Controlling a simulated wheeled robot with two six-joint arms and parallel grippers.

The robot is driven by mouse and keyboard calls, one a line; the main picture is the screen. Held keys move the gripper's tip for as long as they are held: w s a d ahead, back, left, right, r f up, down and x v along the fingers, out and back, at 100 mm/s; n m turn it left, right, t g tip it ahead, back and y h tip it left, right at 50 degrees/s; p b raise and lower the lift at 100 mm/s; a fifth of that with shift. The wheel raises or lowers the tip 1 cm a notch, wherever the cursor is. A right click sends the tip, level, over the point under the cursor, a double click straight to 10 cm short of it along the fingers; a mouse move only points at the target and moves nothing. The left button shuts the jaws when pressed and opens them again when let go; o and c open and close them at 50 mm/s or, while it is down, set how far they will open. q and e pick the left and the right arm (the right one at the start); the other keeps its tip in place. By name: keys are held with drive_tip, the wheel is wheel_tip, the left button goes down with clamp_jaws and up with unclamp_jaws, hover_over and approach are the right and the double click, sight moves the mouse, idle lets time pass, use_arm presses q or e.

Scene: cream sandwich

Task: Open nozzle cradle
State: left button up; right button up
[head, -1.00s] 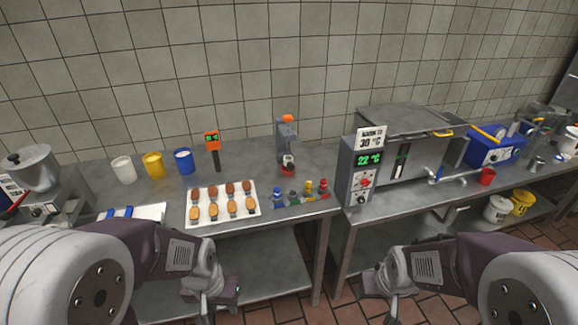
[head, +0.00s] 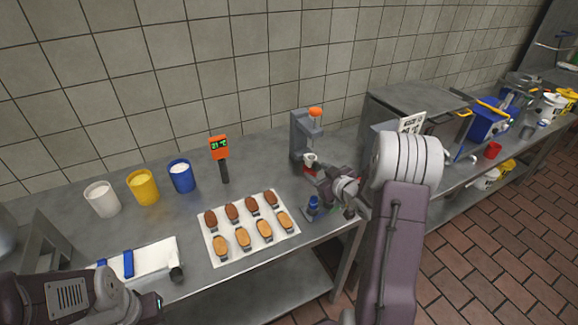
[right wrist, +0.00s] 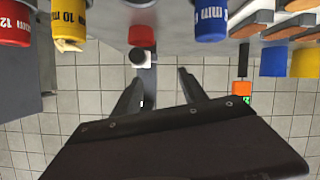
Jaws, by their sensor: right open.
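The nozzle cradle appears to be the grey stand (head: 298,138) with an orange top (head: 315,112) and a small red-and-white part low on its front (head: 310,160). In the right wrist view, a red part (right wrist: 141,36) with a pale, dark-centred piece below it lies just beyond the fingers. My right gripper (head: 314,176) is at the front of the stand; its two fingers (right wrist: 160,86) are apart with nothing between them. Contact with the stand cannot be told. My left gripper (head: 156,306) is low at the left, its fingers unclear.
A blue nozzle (head: 312,206) stands beside my right gripper; yellow (right wrist: 68,22) and red (right wrist: 14,22) nozzles show in the wrist view. A tray (head: 208,246) of biscuits, an orange thermometer (head: 219,148) and white, yellow and blue cups (head: 181,177) are to the left.

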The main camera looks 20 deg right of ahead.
sight(318, 168)
drive_tip(key=shift+m+h, duration=0.4)
drive_tip(key=shift+m, duration=0.1)
drive_tip(key=s+d, duration=0.1)
drive_tip(key=d, duration=0.1)
drive_tip(key=s+d+f, duration=0.1)
drive_tip(key=s+d, duration=0.1)
drive_tip(key=shift+s+d, duration=0.15)
drive_tip(key=shift+d, duration=0.1)
drive_tip(key=x, duration=0.8)
drive_tip(key=shift+w+a+f, duration=0.1)
drive_tip(key=shift+w+a, duration=0.1)
drive_tip(key=shift+w, duration=0.2)
drive_tip(key=shift+w+a+f, duration=0.15)
drive_tip(key=shift+w, duration=0.35)
clamp_jaws()
